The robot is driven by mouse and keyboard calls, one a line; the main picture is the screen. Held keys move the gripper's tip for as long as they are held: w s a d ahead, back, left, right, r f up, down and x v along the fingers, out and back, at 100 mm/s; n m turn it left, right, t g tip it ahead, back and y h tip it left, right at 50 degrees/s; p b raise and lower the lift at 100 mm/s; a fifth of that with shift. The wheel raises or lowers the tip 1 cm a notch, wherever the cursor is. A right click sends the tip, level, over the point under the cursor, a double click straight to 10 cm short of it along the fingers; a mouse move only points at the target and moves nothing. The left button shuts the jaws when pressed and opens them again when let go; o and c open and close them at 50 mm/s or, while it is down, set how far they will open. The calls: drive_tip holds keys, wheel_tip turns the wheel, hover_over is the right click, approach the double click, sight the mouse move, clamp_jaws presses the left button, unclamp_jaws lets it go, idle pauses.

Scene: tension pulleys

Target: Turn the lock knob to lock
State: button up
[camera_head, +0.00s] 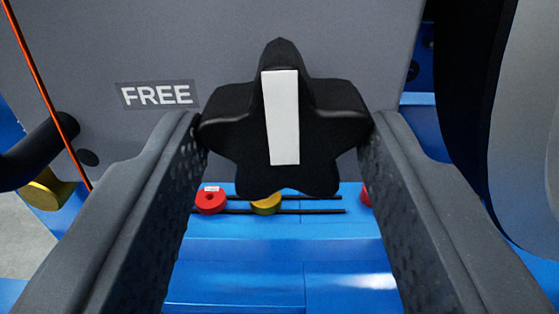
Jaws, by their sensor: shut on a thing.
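The lock knob (235,142) is black and star-shaped, with a white pointer bar (281,117) on its face. It is mounted at the lower part of a grey panel, in the middle of the view. The white bar stands nearly upright, its top leaning slightly left. A "FREE" label (157,95) is on the panel to the left of the knob. My gripper (286,135) is shut on the knob, with one finger against its left side and one against its right. No "LOCK" label shows.
An orange cord (43,91) runs down the left side. A black bar (38,153) juts in at left. Red (210,200) and yellow (266,204) discs lie on dark rods below, over a blue base (250,250). A large black and grey wheel-like part (475,100) stands close at right.

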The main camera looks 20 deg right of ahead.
drive_tip(key=shift+f, duration=0.25)
drive_tip(key=o, duration=1)
drive_tip(key=shift+r, duration=0.15)
drive_tip(key=shift+s, duration=0.1)
drive_tip(key=p+v, duration=0.1)
drive_tip(key=v, duration=1.2)
drive_tip(key=shift+s, duration=0.3)
